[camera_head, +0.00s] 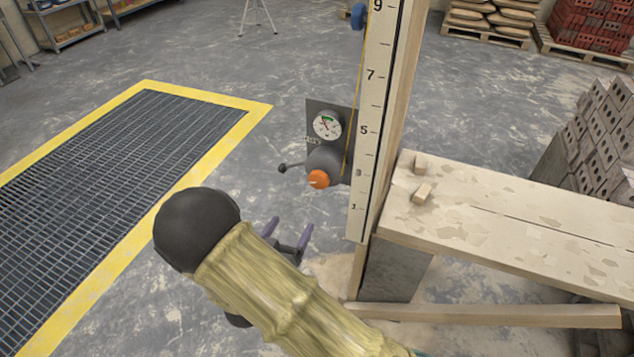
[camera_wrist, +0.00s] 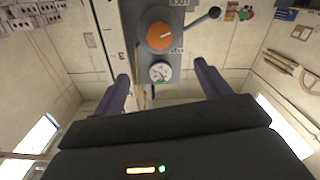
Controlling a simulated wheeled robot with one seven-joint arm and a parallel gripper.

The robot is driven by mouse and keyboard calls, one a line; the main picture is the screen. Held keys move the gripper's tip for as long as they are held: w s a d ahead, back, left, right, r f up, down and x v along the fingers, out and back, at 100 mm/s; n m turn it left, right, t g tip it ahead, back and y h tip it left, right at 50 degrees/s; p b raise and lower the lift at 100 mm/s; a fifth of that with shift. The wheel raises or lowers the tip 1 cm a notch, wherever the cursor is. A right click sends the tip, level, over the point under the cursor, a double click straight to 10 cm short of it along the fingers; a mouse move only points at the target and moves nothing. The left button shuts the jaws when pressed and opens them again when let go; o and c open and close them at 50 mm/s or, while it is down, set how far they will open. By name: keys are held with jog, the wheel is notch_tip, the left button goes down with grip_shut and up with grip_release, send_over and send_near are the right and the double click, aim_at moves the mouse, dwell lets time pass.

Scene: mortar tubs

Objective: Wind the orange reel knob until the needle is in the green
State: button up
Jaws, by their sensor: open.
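The orange reel knob (camera_head: 319,179) sits on the front of a dark reel under a round white gauge (camera_head: 327,125) on a grey plate. The gauge has a green band near the top of its face; the needle is too small to read surely. In the wrist view the knob (camera_wrist: 160,36) and gauge (camera_wrist: 160,72) appear upside down, between and beyond my fingers. My gripper (camera_head: 289,232) is open and empty, below and left of the knob in the head view, apart from it. It also shows in the wrist view (camera_wrist: 160,80) with its two purple fingers spread wide.
A lever with a dark ball (camera_head: 283,168) sticks out left of the reel. A tall numbered scale board (camera_head: 371,110) stands right of it. A plank bench (camera_head: 500,215) with small wooden blocks is at right. Open floor and a yellow-edged grate (camera_head: 145,88) lie left.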

aim_at(317, 181)
jog(key=x, duration=1.7)
jog(key=shift+a, duration=0.1)
jog(key=shift+f, duration=0.1)
jog(key=c, duration=1)
